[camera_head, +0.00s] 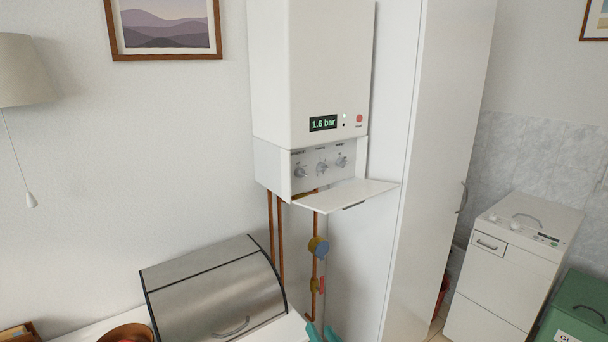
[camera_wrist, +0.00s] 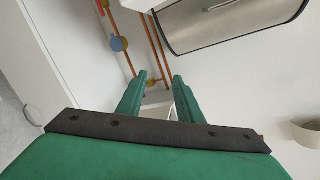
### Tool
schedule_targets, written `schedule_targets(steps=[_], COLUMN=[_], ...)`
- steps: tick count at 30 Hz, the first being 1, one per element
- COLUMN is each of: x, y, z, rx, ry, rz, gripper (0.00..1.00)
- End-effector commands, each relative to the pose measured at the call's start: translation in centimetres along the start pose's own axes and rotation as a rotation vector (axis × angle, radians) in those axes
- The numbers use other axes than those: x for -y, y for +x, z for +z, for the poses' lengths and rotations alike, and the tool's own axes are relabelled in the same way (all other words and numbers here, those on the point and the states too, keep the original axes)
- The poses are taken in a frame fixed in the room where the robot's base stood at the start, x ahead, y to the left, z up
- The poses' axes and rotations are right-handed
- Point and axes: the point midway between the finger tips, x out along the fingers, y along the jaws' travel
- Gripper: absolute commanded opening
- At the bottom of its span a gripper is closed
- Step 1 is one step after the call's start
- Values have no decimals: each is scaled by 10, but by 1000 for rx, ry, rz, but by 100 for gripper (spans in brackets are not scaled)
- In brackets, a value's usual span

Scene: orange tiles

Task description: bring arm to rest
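My gripper (camera_wrist: 159,76) has two green fingers that stand apart, with nothing seen held between them. In the head view only the teal tips of my gripper (camera_head: 321,332) show at the bottom edge. They are below the boiler (camera_head: 312,70), near the pipes and the right end of the bread box. The wrist view is turned over, with copper pipes (camera_wrist: 158,50) beyond the fingers. The rest of my arm is out of the head view.
A steel bread box (camera_head: 215,295) stands on a white counter beside a brown bowl (camera_head: 127,333). The boiler's front flap (camera_head: 345,194) is open and juts out above a blue and yellow valve (camera_head: 318,247). A tall white cabinet (camera_head: 440,150), a white appliance (camera_head: 505,275) and a green bin (camera_head: 575,310) are at right.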

Motion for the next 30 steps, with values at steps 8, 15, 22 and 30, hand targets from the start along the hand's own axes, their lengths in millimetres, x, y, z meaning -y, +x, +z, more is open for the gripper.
schedule_targets(steps=[8, 15, 22, 30], x=[-22, -29, -26, -10], y=[-34, -81, -137, -210], z=[94, 160, 211, 250], rx=[-23, -35, -37, -32], ry=[33, 11, -46, -147], rz=[138, 243, 325, 387], gripper=[33, 33, 33, 33])
